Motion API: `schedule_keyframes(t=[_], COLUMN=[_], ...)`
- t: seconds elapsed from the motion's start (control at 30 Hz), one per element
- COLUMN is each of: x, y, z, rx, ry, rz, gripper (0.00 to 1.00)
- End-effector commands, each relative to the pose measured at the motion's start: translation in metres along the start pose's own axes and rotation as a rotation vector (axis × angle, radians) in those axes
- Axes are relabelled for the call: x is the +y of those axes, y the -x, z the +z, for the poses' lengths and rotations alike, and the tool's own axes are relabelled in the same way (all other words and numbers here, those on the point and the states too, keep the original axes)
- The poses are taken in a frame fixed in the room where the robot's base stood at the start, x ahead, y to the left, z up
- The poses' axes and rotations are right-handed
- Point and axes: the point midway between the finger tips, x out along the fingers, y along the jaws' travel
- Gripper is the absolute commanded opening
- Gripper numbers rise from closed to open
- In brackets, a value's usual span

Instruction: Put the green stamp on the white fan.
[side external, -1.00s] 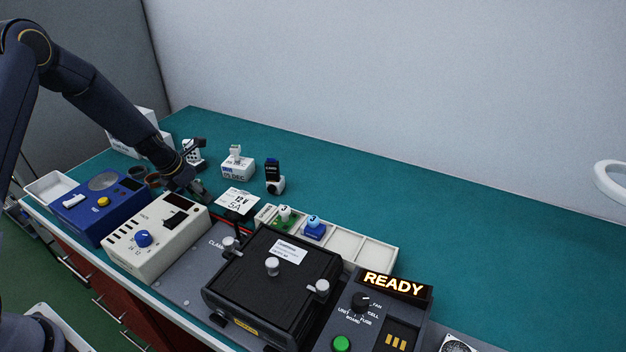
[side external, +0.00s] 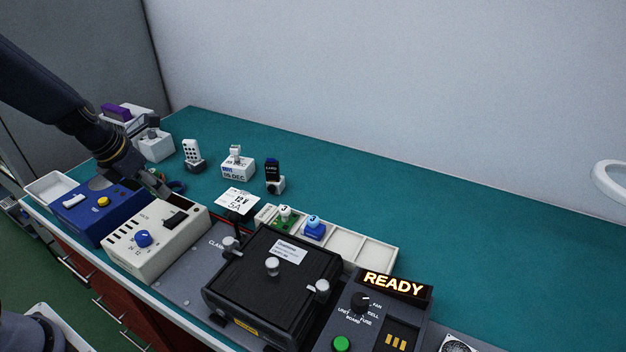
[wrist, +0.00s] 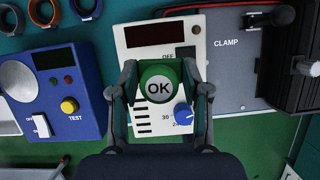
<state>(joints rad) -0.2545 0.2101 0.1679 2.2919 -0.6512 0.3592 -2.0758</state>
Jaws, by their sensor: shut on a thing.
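My gripper (side external: 163,192) is over the blue box and the left end of the cream box in the side external view. In the wrist view my gripper (wrist: 160,88) is shut on the green stamp (wrist: 158,67), whose pale round face reads "OK". The stamp cannot be made out in the side external view. The white fan (side external: 458,344) is partly in view at the bottom edge of the side external view, far to the right of my gripper, and cut off by the frame.
The cream box (side external: 160,245) with a blue knob and the blue box (side external: 88,222) lie below my gripper. A black clamp fixture (side external: 270,285), a divided tray (side external: 345,243) and a console reading READY (side external: 385,310) stand between it and the fan. The green mat behind is mostly clear.

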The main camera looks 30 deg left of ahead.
Motion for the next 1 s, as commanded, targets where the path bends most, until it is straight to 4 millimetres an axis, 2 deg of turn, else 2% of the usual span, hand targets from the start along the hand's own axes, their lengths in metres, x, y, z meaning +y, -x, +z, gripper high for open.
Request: schedule_keyframes(t=[0.1,0.2,0.27,0.37,0.47,0.57,0.6,0.73,0.87,1.0], x=[-0.005,-0.007,-0.017,-0.044,-0.083,-0.134,-0.156,-0.234,-0.312,-0.394], y=[0.008,0.014,0.013,0.01,0.007,0.004,0.003,0.004,0.009,0.018], z=[-0.005,0.011,0.025,0.049,0.074,0.094,0.1,0.112,0.106,0.085], rx=[0.006,-0.006,-0.008,-0.012,-0.013,-0.013,-0.012,-0.012,-0.012,-0.013], ry=[0.001,-0.027,-0.069,-0.166,-0.284,-0.42,-0.476,-0.66,-0.835,-1.015], rz=[-0.017,-0.032,-0.052,-0.092,-0.139,-0.193,-0.215,-0.286,-0.354,-0.425], gripper=[0.15,0.15,0.15,0.15,0.15,0.15,0.15,0.15,0.15,0.15])
